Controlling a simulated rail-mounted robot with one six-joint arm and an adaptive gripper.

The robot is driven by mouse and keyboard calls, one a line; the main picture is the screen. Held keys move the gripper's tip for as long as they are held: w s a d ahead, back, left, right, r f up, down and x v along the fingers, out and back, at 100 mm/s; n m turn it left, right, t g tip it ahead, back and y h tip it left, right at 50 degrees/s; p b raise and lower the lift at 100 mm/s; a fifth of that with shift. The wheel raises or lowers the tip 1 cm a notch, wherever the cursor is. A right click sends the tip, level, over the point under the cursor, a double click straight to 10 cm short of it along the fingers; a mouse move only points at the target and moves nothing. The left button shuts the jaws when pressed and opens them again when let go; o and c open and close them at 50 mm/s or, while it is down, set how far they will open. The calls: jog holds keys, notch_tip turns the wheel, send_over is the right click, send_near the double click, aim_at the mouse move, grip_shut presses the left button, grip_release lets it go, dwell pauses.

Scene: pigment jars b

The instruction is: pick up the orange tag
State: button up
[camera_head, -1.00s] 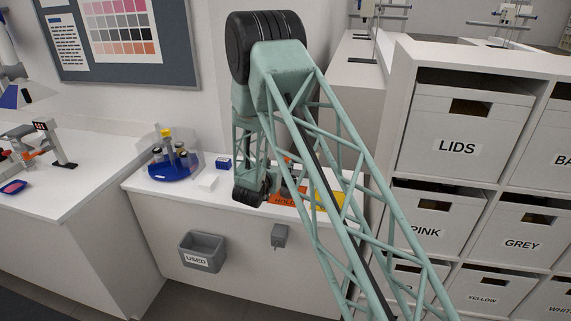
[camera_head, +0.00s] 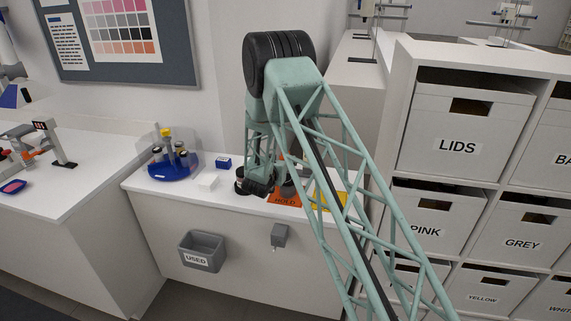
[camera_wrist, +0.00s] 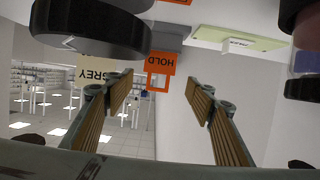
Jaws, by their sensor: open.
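The orange tag (camera_wrist: 163,64) shows in the wrist view with the word HOLD upside down and an open square loop at its lower end in the picture. Its other end meets a grey block (camera_wrist: 168,37). My gripper (camera_wrist: 160,86) is open, its two ribbed fingers to either side of the tag's line, with nothing between them. The tag appears beyond the fingertips. In the head view my gripper (camera_head: 258,188) is low over the counter, and I cannot make out the tag clearly behind my arm.
A cream tag marked GREY (camera_wrist: 98,74) and a large dark round object (camera_wrist: 95,25) are close on the left in the wrist view.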

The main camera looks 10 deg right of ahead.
jog(key=shift+w+d, duration=0.2)
jog(key=shift+w, duration=0.25)
jog(key=shift+f, duration=0.1)
jog(key=shift+x, duration=2.6)
jog(key=shift+d, duration=0.1)
jog(key=shift+c, duration=0.5)
jog(key=c, duration=0.7)
